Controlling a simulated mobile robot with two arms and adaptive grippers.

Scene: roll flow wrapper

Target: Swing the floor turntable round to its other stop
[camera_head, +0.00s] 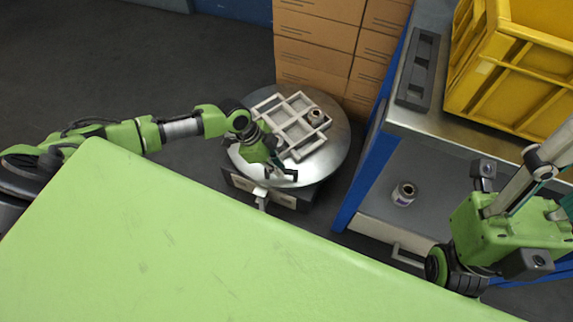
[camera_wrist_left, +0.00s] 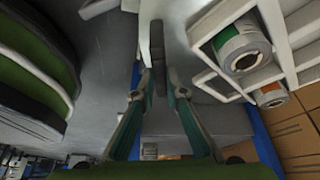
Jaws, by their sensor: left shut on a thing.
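The floor turntable (camera_head: 338,150) is a round grey metal disc on a dark base, between the cartons and the blue-framed bench. A pale divided tray (camera_head: 298,128) lies on it, with a roll (camera_head: 316,116) near its right corner. My left gripper (camera_head: 283,173) is at the disc's near edge. In the left wrist view its fingers (camera_wrist_left: 159,85) close on a grey bar (camera_wrist_left: 157,42), which I take for the turntable's handle. The arm hides part of the disc. My right gripper (camera_head: 545,190) is at the right edge; its fingertips are cut off.
Stacked cartons (camera_head: 314,43) stand behind the turntable. The bench (camera_head: 441,124) holds a yellow crate (camera_head: 519,88) and a dark slotted block (camera_head: 418,68). Another roll (camera_head: 403,194) stands on its lower shelf. Dark floor (camera_head: 120,55) is clear at the left.

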